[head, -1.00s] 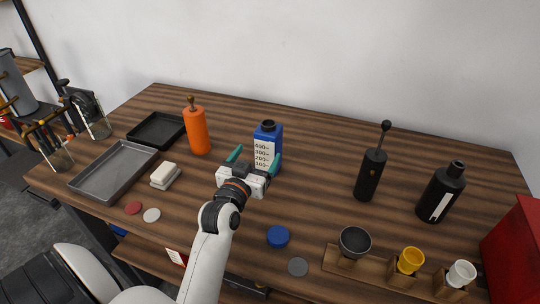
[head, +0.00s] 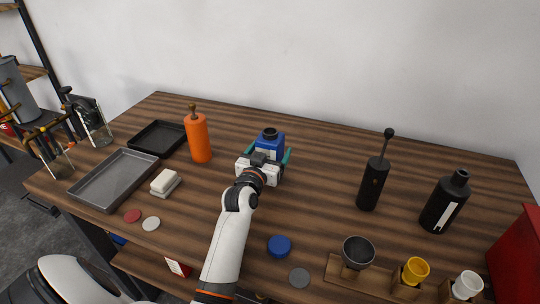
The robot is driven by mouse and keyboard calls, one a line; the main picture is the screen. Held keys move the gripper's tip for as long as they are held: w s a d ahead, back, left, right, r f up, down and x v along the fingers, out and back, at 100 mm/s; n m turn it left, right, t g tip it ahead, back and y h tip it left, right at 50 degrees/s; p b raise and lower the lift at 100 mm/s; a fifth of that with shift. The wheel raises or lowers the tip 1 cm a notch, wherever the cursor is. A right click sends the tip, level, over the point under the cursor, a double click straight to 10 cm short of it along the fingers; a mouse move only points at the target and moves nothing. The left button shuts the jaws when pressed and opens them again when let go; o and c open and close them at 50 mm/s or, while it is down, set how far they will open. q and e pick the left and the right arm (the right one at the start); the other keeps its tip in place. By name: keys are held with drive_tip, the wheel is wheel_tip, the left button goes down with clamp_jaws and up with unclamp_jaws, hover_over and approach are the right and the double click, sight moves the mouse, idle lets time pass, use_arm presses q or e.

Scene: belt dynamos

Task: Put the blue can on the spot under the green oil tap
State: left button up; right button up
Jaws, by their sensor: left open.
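The blue can (head: 271,141), with a black cap and a pale scale label now mostly hidden, stands upright on the wooden table near its middle. My left gripper (head: 268,154) is at the can's near side. Its teal fingers are open, one on each side of the can; I cannot tell if they touch it. The gripper body hides the can's lower front. No green oil tap, and no spot under one, can be made out in this view. My right gripper is not in view.
An orange bottle (head: 198,138) stands left of the can, by grey (head: 112,200) and black trays. A black pump bottle (head: 372,185) and black bottle (head: 440,205) stand right. Nearer are a blue lid (head: 279,246), flat discs and a cup rack (head: 340,270). The table behind the can is clear.

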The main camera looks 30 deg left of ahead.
use_arm(q)
drive_tip(key=x, duration=0.2)
drive_tip(key=shift+w+a+f, duration=0.1)
drive_tip(key=shift+w+a, duration=0.1)
drive_tip(key=shift+w, duration=0.1)
drive_tip(key=c, duration=1.4)
